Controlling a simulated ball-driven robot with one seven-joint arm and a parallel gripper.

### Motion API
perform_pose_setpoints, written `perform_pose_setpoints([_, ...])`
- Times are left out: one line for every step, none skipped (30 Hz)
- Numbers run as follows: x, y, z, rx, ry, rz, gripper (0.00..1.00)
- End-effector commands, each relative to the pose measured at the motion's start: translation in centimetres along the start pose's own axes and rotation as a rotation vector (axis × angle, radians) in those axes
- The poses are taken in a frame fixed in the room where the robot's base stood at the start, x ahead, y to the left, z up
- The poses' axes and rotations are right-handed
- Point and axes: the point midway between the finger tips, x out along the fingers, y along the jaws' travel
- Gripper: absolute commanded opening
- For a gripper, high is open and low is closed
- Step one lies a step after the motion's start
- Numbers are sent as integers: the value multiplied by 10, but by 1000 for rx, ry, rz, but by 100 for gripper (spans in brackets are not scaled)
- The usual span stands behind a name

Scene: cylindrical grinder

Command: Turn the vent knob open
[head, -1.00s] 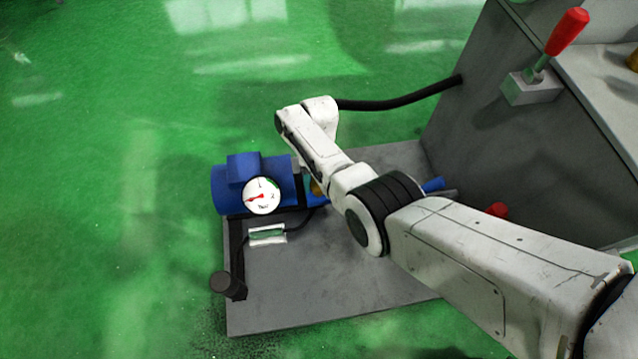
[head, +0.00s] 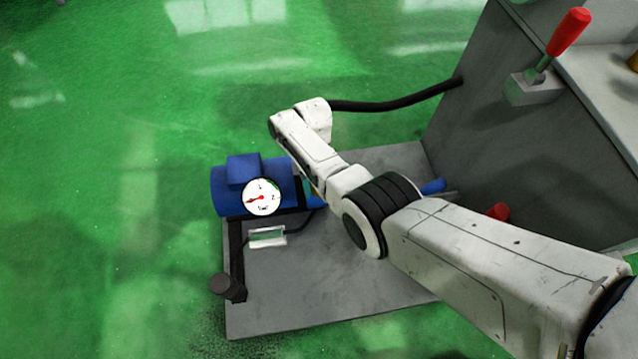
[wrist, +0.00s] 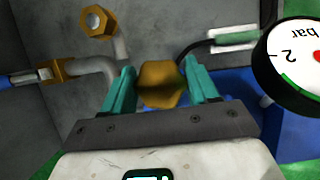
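In the wrist view a brass, hexagonal knob (wrist: 162,82), which I take for the vent knob, sits between the two teal fingers of my gripper (wrist: 159,84). It fills the gap, with a finger against each side, so my gripper looks shut on it. The knob's underside and stem are hidden. The round white gauge (head: 261,197) on the pump has a red needle pointing left.
Another brass hex fitting (wrist: 98,21) and a pipe with a brass nut (wrist: 62,70) lie left of the fingers. The gauge (wrist: 298,65) stands close on the right. A black hose (head: 400,101) runs to the grey machine. A red-handled lever (head: 567,32) stands top right.

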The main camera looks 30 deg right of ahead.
Motion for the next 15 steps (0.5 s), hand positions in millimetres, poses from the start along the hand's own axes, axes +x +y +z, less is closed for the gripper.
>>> perform_pose_setpoints([2, 0, 1, 0, -2, 0, 63])
perform_pose_setpoints([2, 0, 0, 0, -1, 0, 66])
perform_pose_setpoints([1, 0, 0, 0, 0, 0, 70])
perform_pose_setpoints([1, 0, 0, 0, 1, 0, 73])
perform_pose_setpoints([0, 0, 0, 1, 2, 0, 75])
perform_pose_setpoints([0, 0, -1, 1, 3, 0, 79])
perform_pose_setpoints([0, 0, -1, 1, 3, 0, 80])
perform_pose_setpoints([0, 0, -1, 1, 4, 0, 80])
perform_pose_setpoints([-1, 0, -1, 1, 5, 0, 80])
perform_pose_setpoints([-1, 0, -1, 1, 5, 0, 80])
perform_pose_setpoints([-1, 0, -1, 1, 6, 0, 80])
perform_pose_setpoints([-1, 0, -2, 1, 6, 0, 80])
perform_pose_setpoints([-2, 0, -2, 1, 6, 0, 80])
perform_pose_setpoints([-3, 0, -2, 1, 7, 0, 80])
perform_pose_setpoints([-5, 0, -2, 1, 7, -1, 80])
